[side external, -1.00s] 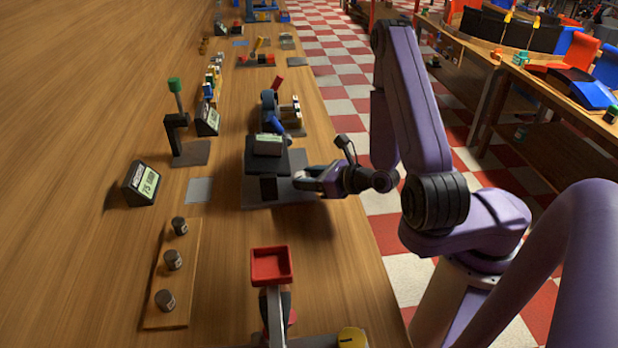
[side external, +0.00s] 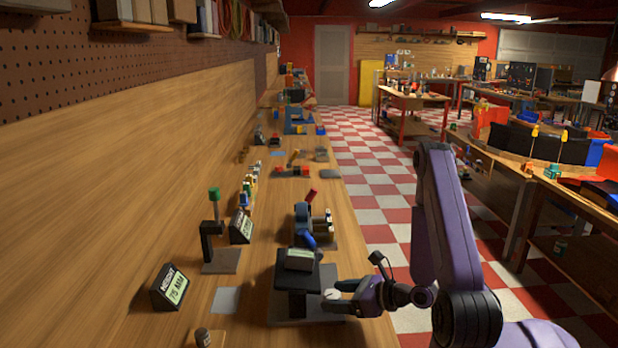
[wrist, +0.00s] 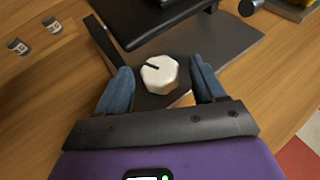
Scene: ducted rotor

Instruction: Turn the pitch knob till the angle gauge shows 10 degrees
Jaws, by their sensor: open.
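The white faceted pitch knob (wrist: 158,74) with a dark pointer line sits on the front of the dark rotor stand. It also shows in the side external view (side external: 331,295). My gripper (wrist: 163,84) is open, with one blue-grey finger on each side of the knob and visible gaps between. In the side external view my gripper (side external: 340,297) reaches in from the right at the knob. A small grey display box (side external: 299,259), likely the angle gauge, sits on top of the black stand (side external: 293,303). Its reading is too small to make out.
A display reading 75 MM (side external: 170,287) stands at the left on the wooden bench (side external: 120,240). A green-topped post (side external: 214,195) and a blue-and-black device (side external: 303,222) stand behind. Dark knobs (wrist: 52,25) lie left of the stand in the wrist view.

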